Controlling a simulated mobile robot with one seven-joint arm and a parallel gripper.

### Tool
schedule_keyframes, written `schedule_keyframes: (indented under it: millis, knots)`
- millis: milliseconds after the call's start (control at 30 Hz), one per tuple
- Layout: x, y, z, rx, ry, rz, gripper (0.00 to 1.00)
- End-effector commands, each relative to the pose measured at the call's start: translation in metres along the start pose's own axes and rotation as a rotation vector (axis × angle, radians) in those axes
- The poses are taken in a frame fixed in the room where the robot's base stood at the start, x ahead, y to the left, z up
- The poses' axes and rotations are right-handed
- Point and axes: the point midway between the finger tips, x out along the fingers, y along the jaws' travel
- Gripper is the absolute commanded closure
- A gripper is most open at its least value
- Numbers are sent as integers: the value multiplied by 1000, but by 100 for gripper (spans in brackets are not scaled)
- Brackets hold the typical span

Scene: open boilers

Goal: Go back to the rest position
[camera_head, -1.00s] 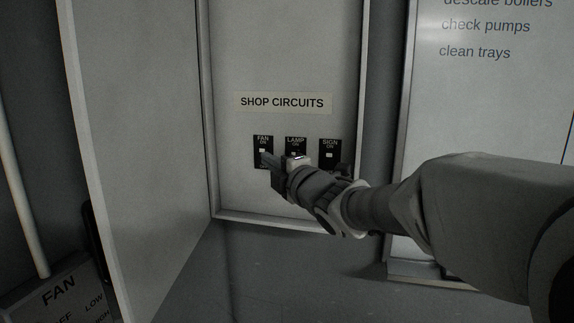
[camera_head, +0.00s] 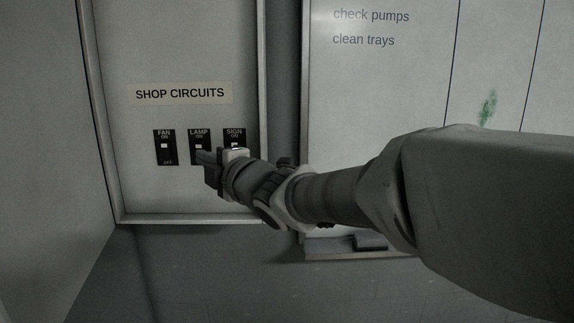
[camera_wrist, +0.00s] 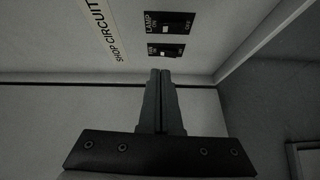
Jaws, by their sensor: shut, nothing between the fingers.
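My gripper (camera_head: 207,170) is shut and empty in front of the shop circuits panel (camera_head: 190,55), low at its right side. In the wrist view my gripper (camera_wrist: 160,75) points toward the panel, its two fingers together. The FAN switch (camera_head: 165,147), the LAMP switch (camera_head: 198,142) and the SIGN switch (camera_head: 234,134) sit in a row. The white toggles of FAN and LAMP are near their ON marks. My gripper covers the lower part of the SIGN switch and part of LAMP. The wrist view also shows the LAMP switch (camera_wrist: 170,23) and the FAN switch (camera_wrist: 166,50).
An open cabinet door (camera_head: 50,130) stands at the left. A whiteboard (camera_head: 375,85) with written chores hangs at the right, a green smudge on it, and a dark eraser-like block (camera_head: 370,242) lies on its ledge. The grey wall below is clear.

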Motion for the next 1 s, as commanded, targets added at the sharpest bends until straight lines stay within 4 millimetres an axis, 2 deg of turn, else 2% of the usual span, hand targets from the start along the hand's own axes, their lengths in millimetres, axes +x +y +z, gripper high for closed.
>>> schedule_keyframes:
  millis: [33, 100, 167, 200, 267, 300, 367, 400, 500, 600, 700, 833, 1000]
  knots:
    - [-17, 1, 23, 66, -75, -22, 100]
    - [-47, -4, 58, 197, -200, -67, 100]
    - [-78, -14, 85, 326, -317, -104, 100]
    - [-99, -21, 100, 414, -393, -126, 100]
    - [-134, -34, 119, 549, -508, -152, 100]
    - [-158, -44, 128, 639, -583, -167, 100]
    - [-193, -60, 137, 775, -693, -184, 100]
    - [-217, -71, 140, 866, -765, -194, 100]
    - [-276, -101, 139, 1095, -944, -207, 100]
    - [-328, -131, 125, 1309, -1108, -212, 100]
    - [-366, -156, 105, 1485, -1240, -210, 100]
    - [-396, -177, 83, 1634, -1355, -209, 100]
    - [-408, -186, 72, 1703, -1408, -210, 100]
